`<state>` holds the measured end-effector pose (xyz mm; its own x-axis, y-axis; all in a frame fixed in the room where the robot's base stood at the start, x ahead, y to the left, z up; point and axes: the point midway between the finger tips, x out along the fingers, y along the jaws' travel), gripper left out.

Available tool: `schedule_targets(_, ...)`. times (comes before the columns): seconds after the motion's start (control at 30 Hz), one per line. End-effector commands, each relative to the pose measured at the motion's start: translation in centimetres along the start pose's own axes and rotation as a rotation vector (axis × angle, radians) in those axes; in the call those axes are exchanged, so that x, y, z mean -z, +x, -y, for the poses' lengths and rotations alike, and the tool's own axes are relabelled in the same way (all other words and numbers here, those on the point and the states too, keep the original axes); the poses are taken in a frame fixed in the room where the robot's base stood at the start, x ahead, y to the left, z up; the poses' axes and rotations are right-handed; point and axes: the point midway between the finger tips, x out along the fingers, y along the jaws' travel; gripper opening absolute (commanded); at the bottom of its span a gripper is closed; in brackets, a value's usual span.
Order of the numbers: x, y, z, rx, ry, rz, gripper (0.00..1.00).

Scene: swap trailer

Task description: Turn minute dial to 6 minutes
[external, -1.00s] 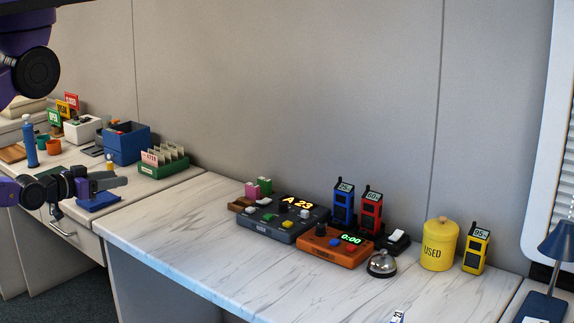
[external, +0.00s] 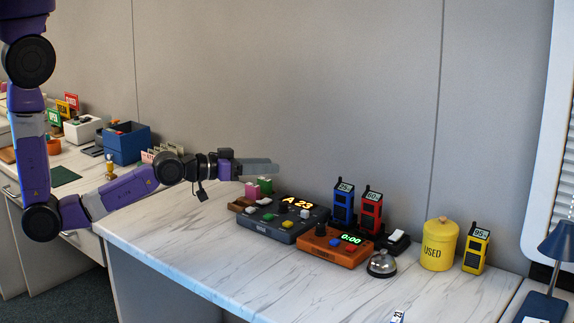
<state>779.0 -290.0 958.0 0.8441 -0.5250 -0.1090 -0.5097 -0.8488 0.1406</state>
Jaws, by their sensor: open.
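An orange timer box (external: 330,253) sits on the marble counter, with a green display (external: 351,239) reading 0:00. I cannot read any marks around the knob. My gripper (external: 262,169) is open and empty, above the counter's back left part, to the left of and higher than the timer. It is clear of the timer. Its fingers point right, and the gap between them is hard to see from here.
Blue (external: 344,204) and red (external: 371,211) handheld units stand behind the timer. A silver bell (external: 382,264) and yellow canister (external: 439,245) are right.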

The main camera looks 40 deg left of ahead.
Motion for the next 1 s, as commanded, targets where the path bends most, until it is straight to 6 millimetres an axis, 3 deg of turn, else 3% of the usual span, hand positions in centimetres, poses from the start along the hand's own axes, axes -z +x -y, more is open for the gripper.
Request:
schedule_targets(0.03,0.9,2.0,-1.3,-0.031,0.01,0.021,0.46)
schedule_targets(0.2,2.0,7.5,-5.6,-0.116,0.052,0.143,0.46)
schedule_targets(0.4,3.0,12.3,-10.1,-0.185,0.131,0.334,0.46)
schedule_targets(0.5,3.1,13.7,-11.6,-0.2,0.178,0.45,0.46)
schedule_targets(0.67,1.4,13.9,-12.2,-0.186,0.247,0.685,0.46)
schedule_targets(0.83,-3.6,11.1,-10.3,-0.144,0.271,0.94,0.46)
schedule_targets(1.0,-5.4,8.8,-9.3,-0.123,0.273,1.062,0.46)
